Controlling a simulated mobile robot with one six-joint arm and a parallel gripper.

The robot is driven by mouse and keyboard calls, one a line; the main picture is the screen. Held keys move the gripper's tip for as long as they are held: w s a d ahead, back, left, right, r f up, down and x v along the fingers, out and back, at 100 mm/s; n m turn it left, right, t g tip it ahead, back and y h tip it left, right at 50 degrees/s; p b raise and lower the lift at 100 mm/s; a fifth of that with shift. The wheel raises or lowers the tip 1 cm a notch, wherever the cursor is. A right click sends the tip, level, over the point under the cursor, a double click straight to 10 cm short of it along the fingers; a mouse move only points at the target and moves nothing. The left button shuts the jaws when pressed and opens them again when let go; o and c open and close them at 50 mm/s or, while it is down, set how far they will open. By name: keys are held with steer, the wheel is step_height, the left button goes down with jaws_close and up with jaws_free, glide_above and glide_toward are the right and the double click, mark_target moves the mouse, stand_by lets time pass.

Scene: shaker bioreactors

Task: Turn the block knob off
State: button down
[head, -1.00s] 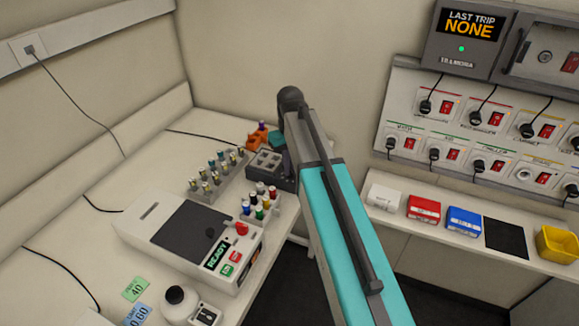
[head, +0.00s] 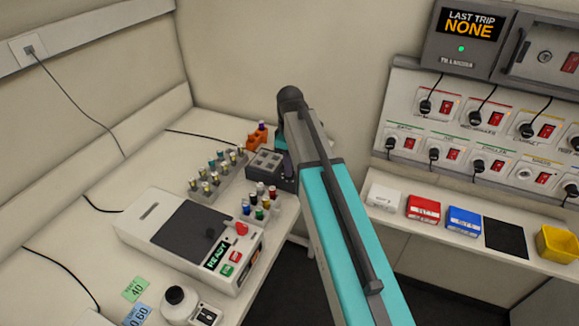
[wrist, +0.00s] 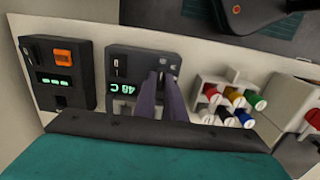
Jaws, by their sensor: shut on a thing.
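The dark grey heating block (head: 262,163) stands at the far right end of the left bench. In the wrist view the block (wrist: 122,65) shows upside down, with a green lit display (wrist: 123,88) that seems to read 40 C. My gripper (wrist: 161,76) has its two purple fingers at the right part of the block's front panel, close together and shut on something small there. The block's knob is mostly hidden between the fingers, so its setting cannot be read. In the head view my arm hides most of the gripper.
A rack of coloured-cap tubes (wrist: 228,100) is close on the other side. The white READY machine (head: 190,240) stands nearer on the bench.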

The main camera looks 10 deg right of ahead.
steer(key=shift+w, duration=0.1)
steer(key=c, duration=1.8)
jaws_free()
steer(key=shift+r+b, duration=1.8)
steer(key=shift+r, duration=5.15)
